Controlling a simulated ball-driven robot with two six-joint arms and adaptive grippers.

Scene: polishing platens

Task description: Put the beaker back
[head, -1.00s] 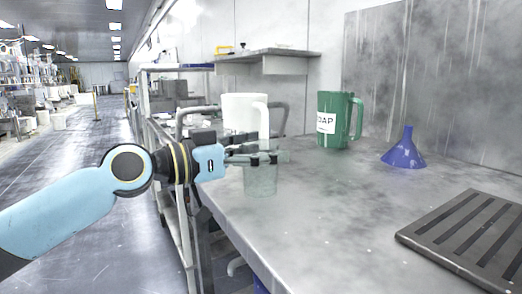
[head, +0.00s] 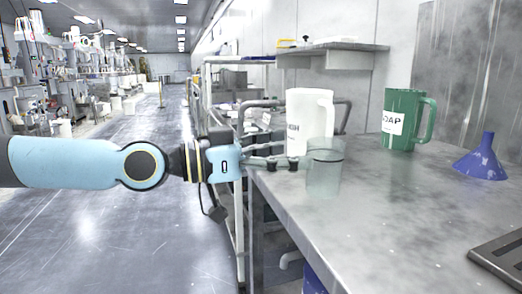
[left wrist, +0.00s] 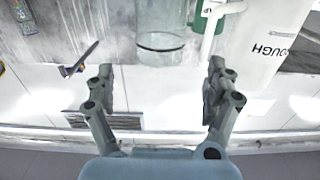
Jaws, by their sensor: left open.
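The clear glass beaker (head: 324,175) stands upright on the metal counter (head: 375,205) near its left edge, in front of a white jug (head: 309,115). My left gripper (head: 298,157) is open and empty just left of the beaker, fingers pointing at it. In the left wrist view the beaker (left wrist: 162,30) shows beyond the gap between the open fingertips (left wrist: 160,70), apparently clear of both. The white jug with dark lettering (left wrist: 268,45) is at the right there. My right gripper is in neither view.
A green jug (head: 401,122), a blue funnel (head: 482,160) and a slotted drain plate (head: 502,252) are farther right on the counter. A wall shelf (head: 330,50) hangs behind. A metal rail frame stands at the counter's left end, with open floor (head: 110,220) beyond.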

